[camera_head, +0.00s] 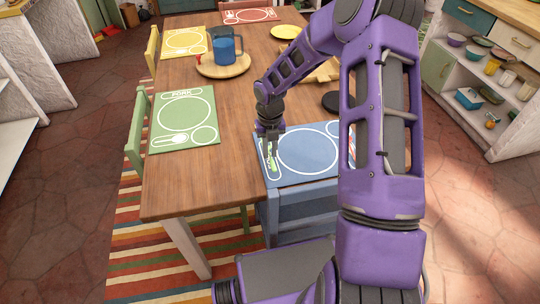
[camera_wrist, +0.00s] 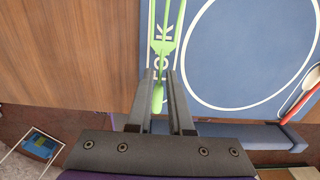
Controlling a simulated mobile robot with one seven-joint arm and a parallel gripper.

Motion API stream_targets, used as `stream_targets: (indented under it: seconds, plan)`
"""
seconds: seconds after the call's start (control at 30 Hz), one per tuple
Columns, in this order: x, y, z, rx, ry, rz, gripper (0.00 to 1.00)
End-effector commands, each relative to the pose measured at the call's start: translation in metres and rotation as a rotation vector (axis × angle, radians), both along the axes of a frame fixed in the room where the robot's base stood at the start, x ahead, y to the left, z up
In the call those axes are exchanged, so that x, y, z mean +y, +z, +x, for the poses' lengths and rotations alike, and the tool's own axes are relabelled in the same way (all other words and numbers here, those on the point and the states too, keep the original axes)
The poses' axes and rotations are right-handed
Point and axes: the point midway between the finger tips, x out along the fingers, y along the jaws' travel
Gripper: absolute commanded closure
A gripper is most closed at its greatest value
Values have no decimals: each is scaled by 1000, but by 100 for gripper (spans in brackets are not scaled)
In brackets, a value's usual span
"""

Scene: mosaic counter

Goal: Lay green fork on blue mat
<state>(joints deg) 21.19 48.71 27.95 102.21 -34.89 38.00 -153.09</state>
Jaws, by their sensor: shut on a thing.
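The green fork (camera_wrist: 165,42) is held between the two fingers of my gripper (camera_wrist: 161,78), with its tines pointing away from the wrist. The blue mat (camera_wrist: 245,45) lies under it on the wooden table, with a white plate ring and a lettered white fork outline. The fork lies over that outline at the mat's left side. In the head view my gripper (camera_head: 270,132) points down at the left part of the blue mat (camera_head: 300,178), with the green fork (camera_head: 271,160) below it. I cannot tell whether the fork touches the mat.
A red-handled spoon (camera_wrist: 300,95) lies at the mat's right. A green mat (camera_head: 185,140) is at the left, a yellow mat (camera_head: 170,50) behind it. A blue pitcher (camera_head: 225,46) stands on a round board. A blue chair (camera_head: 300,205) stands at the near edge.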

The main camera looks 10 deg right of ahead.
Motion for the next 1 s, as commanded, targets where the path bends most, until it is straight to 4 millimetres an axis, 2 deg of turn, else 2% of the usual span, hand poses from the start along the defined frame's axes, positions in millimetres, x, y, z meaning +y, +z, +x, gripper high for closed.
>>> stream_targets:
  seconds: [0.03,0.13,0.5,0.53,0.67,1.0]
  plan:
    - [1,-10,0,2,1,0,100]
    - [0,-22,0,2,0,0,100]
    - [0,-26,0,-1,0,0,100]
    - [0,-25,0,-1,0,0,76]
    - [0,-25,0,-1,0,0,52]
    - [0,-22,0,-1,0,0,51]
